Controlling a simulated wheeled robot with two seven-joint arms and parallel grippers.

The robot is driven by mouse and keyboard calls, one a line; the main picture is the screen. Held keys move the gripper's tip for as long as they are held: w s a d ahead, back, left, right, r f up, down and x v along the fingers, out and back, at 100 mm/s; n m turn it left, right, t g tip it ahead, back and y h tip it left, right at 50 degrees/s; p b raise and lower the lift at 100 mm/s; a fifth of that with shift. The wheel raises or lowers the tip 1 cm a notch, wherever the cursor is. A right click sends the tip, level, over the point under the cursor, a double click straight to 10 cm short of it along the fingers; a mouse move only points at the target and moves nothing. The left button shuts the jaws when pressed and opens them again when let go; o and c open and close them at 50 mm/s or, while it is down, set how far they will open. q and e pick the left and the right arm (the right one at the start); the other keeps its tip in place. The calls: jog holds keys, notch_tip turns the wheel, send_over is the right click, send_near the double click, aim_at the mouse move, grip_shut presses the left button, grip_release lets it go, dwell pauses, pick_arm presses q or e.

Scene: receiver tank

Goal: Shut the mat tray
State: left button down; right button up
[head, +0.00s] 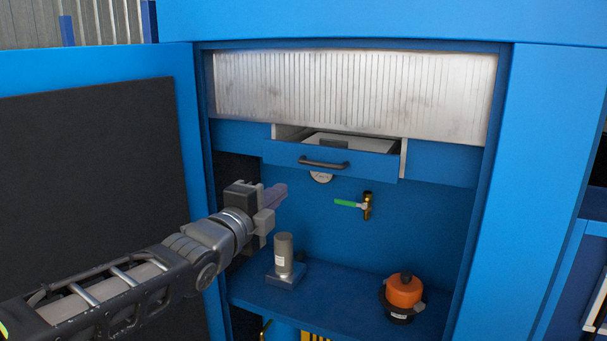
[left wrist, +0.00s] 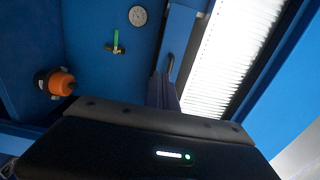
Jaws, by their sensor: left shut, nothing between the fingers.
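The mat tray (head: 290,161) is a blue-fronted drawer under the ribbed metal panel. It stands pulled out, with its pale inside and side walls showing. Its dark handle (head: 324,163) is on the front face. My left gripper (head: 279,194) is shut and empty, below and to the left of the tray front, apart from it in the head view. In the left wrist view the handle (left wrist: 170,65) shows just beyond my gripper's fingers (left wrist: 162,92). My right gripper is in neither view.
A brass valve with a green lever (head: 352,205) and a round gauge (head: 321,177) are on the back wall below the tray. A grey cylinder (head: 284,256) and an orange-topped device (head: 404,291) stand on the blue shelf (head: 335,300). The cabinet door (head: 95,150) is open at left.

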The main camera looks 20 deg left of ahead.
aim_at(308, 167)
pick_arm(q)
jog(key=w, duration=0.4)
jog(key=w+p, duration=0.1)
jog(key=w, duration=0.6)
jog(key=shift+w+d+p, duration=0.3)
jog(key=shift+d+p, duration=0.05)
jog(key=shift+p, duration=0.05)
jog(key=shift+w, duration=0.3)
jog(key=shift+w, duration=0.1)
jog(key=w, duration=0.3)
jog(key=shift+w+d, duration=0.15)
jog(key=shift+w, duration=0.2)
jog(key=shift+r, duration=0.35)
